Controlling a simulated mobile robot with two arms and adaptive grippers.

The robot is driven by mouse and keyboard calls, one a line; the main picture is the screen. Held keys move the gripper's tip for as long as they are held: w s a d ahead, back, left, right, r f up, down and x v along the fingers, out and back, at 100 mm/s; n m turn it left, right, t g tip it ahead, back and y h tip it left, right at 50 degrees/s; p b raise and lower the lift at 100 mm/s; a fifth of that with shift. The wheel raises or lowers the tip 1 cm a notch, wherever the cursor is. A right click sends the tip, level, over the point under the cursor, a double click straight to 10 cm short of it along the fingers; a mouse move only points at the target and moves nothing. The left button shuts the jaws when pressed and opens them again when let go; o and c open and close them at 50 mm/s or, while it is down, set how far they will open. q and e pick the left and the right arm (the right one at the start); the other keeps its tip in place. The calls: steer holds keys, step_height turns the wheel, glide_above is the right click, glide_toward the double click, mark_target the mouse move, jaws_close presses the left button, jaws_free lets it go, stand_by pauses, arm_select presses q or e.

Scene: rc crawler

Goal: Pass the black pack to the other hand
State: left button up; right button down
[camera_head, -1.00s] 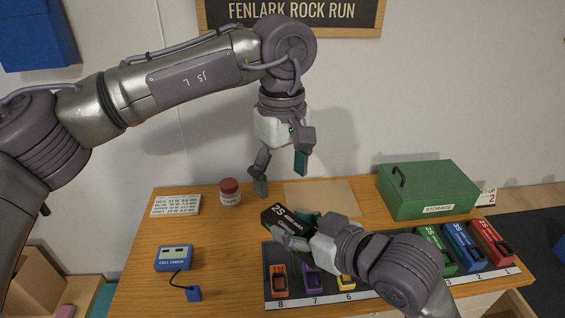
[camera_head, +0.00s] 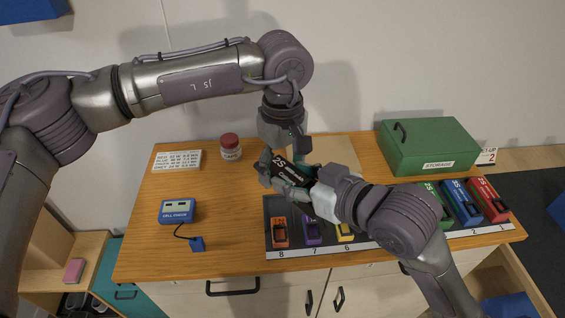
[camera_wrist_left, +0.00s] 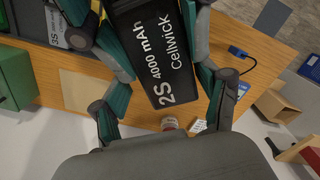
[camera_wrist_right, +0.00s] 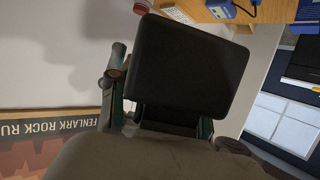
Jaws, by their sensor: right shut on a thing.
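The black pack (camera_head: 290,171), marked 2S 4000 mAh Cellwick, is held above the table beyond the row of slots. My right gripper (camera_head: 293,184) is shut on it from the near side. In the right wrist view the pack's plain dark face (camera_wrist_right: 190,68) fills the middle. My left gripper (camera_head: 282,158) has come down over the pack from above. In the left wrist view its open fingers (camera_wrist_left: 160,85) stand on either side of the labelled pack (camera_wrist_left: 158,50). Contact between them and the pack cannot be made out.
A dark numbered strip (camera_head: 262,240) at the front holds several coloured packs, partly hidden by my right arm. A green storage box (camera_head: 430,145) stands at the back right. A blue cell checker (camera_head: 177,211), a red-capped jar (camera_head: 230,148) and a printed card (camera_head: 177,160) lie left.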

arm_select(q)
steer(key=shift+d, duration=0.1)
jaws_close()
arm_select(e)
steer(key=shift+s+a+r, duration=0.1)
steer(key=shift+a+r, duration=0.05)
steer(key=shift+c, duration=2.1)
jaws_free()
